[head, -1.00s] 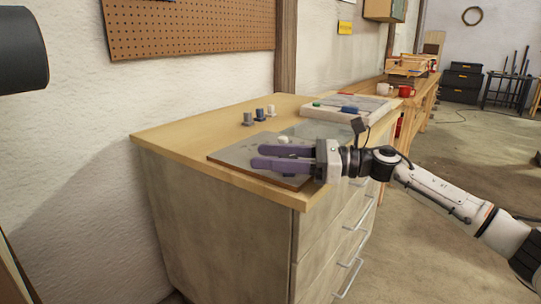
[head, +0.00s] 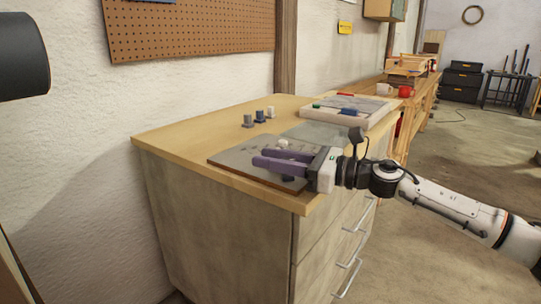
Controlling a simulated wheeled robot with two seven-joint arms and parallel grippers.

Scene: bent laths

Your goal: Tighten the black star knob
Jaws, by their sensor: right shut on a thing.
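My right gripper (head: 266,157) reaches in from the right over the grey board (head: 230,155) on the cabinet top. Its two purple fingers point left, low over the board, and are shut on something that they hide. I take this to be the black star knob, which I cannot make out. A small whitish piece (head: 283,143) shows just beyond the far finger. A dark bluish patch (head: 288,178) shows under the near finger; I cannot tell what it is. My left gripper is not in view.
A pale tray (head: 375,113) with coloured items lies behind the hand. A long bench with a red mug (head: 405,92) runs beyond. The cabinet top's left part is clear.

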